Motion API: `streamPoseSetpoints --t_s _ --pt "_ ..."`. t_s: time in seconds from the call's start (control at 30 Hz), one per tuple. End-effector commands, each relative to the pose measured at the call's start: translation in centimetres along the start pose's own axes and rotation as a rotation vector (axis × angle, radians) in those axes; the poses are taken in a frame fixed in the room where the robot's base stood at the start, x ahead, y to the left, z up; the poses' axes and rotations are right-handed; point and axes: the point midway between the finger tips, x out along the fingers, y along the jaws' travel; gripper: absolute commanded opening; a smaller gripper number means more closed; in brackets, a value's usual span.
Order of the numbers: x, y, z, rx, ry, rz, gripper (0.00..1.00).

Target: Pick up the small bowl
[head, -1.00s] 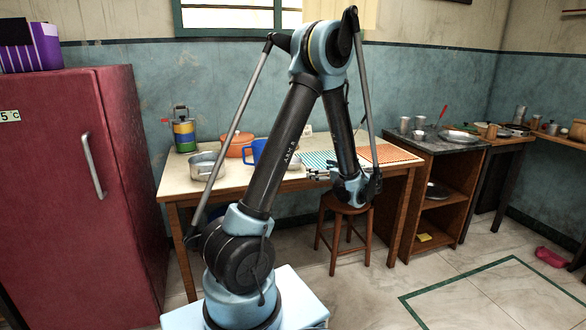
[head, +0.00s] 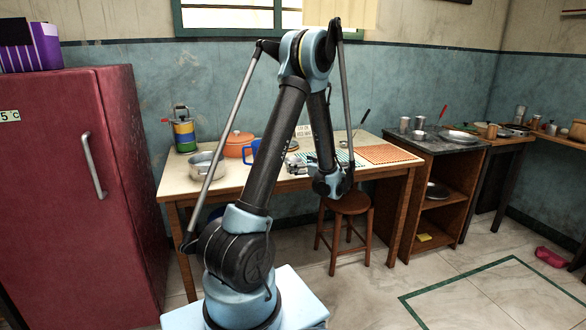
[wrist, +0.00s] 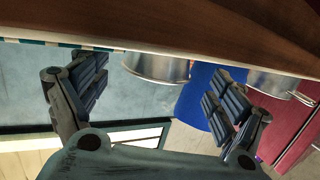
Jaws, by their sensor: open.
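A small metal bowl (wrist: 157,67) shows in the wrist view near the table edge, between my fingers in the picture. That view appears upside down, with the table along the top. My gripper (wrist: 158,90) is open and nothing is held. In the head view my gripper (head: 301,166) is at the table's front side, pointing left. My arm hides most or all of the bowl there. I cannot tell the exact gap between fingers and bowl.
A blue mug (head: 251,151), an orange pot (head: 238,145) and a metal pot (head: 205,166) stand left on the table (head: 180,185). The blue mug (wrist: 198,98) is close to the bowl in the wrist view. A stool (head: 350,204) stands below my gripper.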

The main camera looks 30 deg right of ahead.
Motion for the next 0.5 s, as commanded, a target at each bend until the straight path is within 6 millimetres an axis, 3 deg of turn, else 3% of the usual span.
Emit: streamPoseSetpoints --t_s 0.33,0.5 --pt "4.0 0.1 -0.4 0.000 0.000 -0.003 0.89" --pt "5.0 0.2 -0.4 0.000 0.000 0.000 0.89"
